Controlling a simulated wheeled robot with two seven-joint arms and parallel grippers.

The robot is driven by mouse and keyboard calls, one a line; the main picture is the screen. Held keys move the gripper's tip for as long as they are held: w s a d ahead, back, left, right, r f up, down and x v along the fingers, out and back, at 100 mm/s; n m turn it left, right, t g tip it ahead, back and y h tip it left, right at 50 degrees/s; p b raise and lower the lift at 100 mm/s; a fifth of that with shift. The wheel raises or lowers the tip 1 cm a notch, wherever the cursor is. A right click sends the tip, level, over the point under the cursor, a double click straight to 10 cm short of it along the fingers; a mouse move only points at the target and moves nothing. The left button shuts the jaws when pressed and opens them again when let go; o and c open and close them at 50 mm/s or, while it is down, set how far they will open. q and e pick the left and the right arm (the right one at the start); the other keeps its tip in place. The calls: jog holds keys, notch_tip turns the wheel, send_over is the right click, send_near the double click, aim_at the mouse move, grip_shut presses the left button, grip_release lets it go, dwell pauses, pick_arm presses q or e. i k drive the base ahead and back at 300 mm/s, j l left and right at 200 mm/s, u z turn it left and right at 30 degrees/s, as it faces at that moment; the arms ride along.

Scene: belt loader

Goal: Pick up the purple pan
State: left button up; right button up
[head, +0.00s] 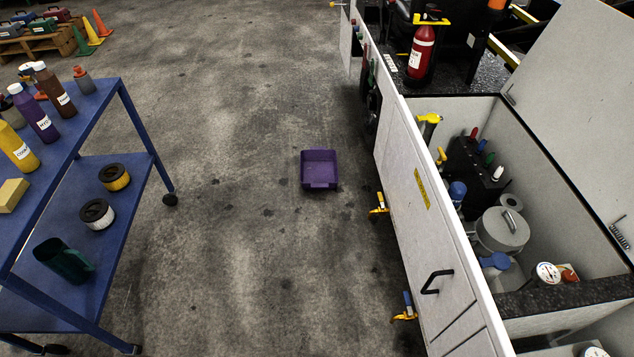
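The purple pan (319,165) is a small open-topped tray with raised walls. It lies upright on the bare grey floor near the middle of the head view, between the blue cart and the white belt loader. It looks empty. Neither of my grippers shows in the head view.
A blue cart (133,170) with bottles and filters stands at the left. The white belt loader (400,125) with an open compartment fills the right, with yellow fittings sticking out low on its side. Cones (91,30) and toolboxes are at the far left. The floor (240,270) between is clear.

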aim_at(318, 164)
jog(key=i+l, duration=0.55)
jog(key=i, duration=0.25)
jog(key=j, duration=0.6)
jog(key=k+u, duration=0.05)
